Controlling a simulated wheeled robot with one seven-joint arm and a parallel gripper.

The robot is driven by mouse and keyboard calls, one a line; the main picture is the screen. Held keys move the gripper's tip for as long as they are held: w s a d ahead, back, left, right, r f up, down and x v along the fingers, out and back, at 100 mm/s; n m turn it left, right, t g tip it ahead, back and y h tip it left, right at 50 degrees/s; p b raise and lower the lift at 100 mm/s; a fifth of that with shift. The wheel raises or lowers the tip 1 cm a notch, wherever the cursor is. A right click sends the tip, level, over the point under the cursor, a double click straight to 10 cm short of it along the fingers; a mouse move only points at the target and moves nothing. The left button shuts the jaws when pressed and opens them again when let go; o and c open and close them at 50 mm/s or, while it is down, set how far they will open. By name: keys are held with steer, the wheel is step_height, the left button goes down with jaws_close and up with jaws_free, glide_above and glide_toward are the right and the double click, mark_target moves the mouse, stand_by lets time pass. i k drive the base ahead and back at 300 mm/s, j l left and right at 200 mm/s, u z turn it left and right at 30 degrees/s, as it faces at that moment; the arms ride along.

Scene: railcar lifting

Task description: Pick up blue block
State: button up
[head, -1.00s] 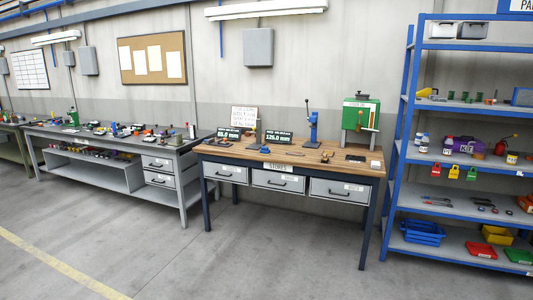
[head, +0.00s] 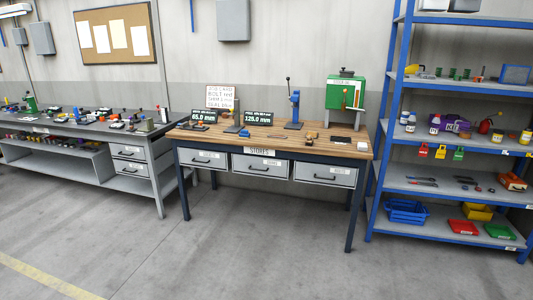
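I cannot tell for sure which thing is the blue block. A small blue item (head: 244,132) sits on the wooden top of the middle workbench (head: 226,142), between two dark displays; it is too small to make out. A larger blue box-like thing (head: 515,74) stands at the right on an upper level of the blue shelf rack (head: 450,80). A blue upright hand press (head: 295,110) stands toward the back of the middle bench. My gripper is not in view.
A grey bench (head: 90,123) with many small items stands at the left. A green machine (head: 346,92) is on the middle bench, above drawers (head: 259,167). A blue basket (head: 407,211) and red tray (head: 463,227) are on the low shelf. The floor (head: 270,255) in front is clear.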

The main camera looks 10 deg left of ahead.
mark_target(244, 134)
steer(key=i+j+u, duration=0.35)
steer(key=i, duration=0.35)
steer(key=i+u, duration=0.35)
steer(key=i, duration=1.3)
steer(key=i+l, duration=0.1)
steer(key=i, duration=0.95)
steer(key=i+u, duration=0.1)
steer(key=i, duration=0.9)
steer(key=i+l, duration=0.2)
steer(key=i, duration=0.8)
